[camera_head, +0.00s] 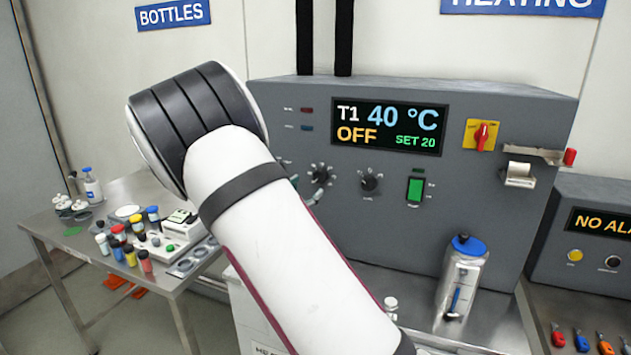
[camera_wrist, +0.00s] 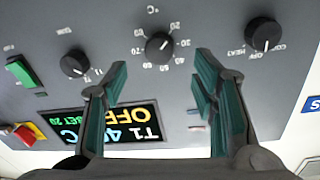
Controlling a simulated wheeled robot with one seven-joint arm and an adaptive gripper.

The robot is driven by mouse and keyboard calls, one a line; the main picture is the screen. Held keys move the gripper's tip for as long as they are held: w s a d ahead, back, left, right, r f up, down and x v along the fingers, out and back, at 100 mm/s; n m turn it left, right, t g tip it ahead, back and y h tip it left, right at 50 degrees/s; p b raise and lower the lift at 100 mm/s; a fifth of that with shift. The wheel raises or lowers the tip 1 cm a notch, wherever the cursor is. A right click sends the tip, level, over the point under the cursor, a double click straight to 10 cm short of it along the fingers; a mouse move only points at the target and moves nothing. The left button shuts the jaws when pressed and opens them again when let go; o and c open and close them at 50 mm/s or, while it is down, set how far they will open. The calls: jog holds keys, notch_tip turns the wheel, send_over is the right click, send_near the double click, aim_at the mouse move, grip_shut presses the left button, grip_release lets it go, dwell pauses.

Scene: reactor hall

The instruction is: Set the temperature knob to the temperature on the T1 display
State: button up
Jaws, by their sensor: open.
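The T1 display (camera_head: 388,125) reads T1 40 °C, OFF, SET 20. It also shows upside down in the wrist view (camera_wrist: 104,124). The black temperature knob (camera_wrist: 158,46) has a °C scale around it, with numbers from 20 to 80. Its white mark is small and seems to point to the upper right in the wrist view, towards the 20 side. My gripper (camera_wrist: 160,80) is open and empty, its teal fingers facing the panel either side of the knob's line, apparently short of it.
An OFF/HEAT/COOL knob (camera_wrist: 263,34) and a T1/T2 selector knob (camera_wrist: 74,63) flank the temperature knob. A green switch (camera_head: 415,190) and red-yellow rotary switch (camera_head: 482,135) sit further right. A blue-lidded canister (camera_head: 462,275) stands below the panel.

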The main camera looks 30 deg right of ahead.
aim_at(318, 179)
jog(key=x, duration=0.7)
jog(key=shift+c, duration=0.5)
jog(key=c, duration=1.1)
